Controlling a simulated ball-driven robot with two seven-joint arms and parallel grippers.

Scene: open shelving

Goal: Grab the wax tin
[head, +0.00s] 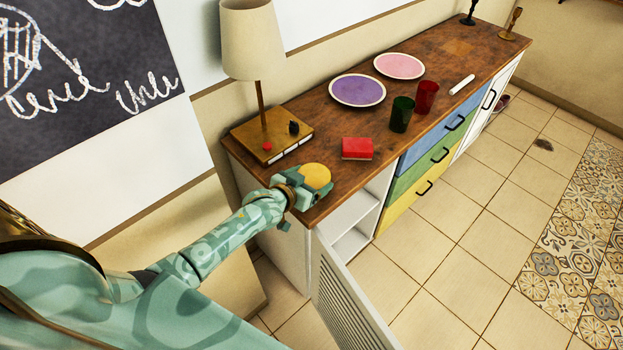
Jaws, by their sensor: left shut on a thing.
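The wax tin appears to be the round yellow-orange object (316,175) at the near left end of the wooden sideboard top. My left gripper (304,189) reaches in from the left and is shut on it. The gripper's green fingers cover the lower left part of the tin. I cannot tell whether the tin touches the sideboard top or is just above it. My right gripper is not in view.
A red box (357,148) lies just beyond. A lamp (248,42) stands on a wooden base (272,136). Plates (358,90) and cups (402,113) stand farther back. The sideboard's slatted door (347,300) hangs open below.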

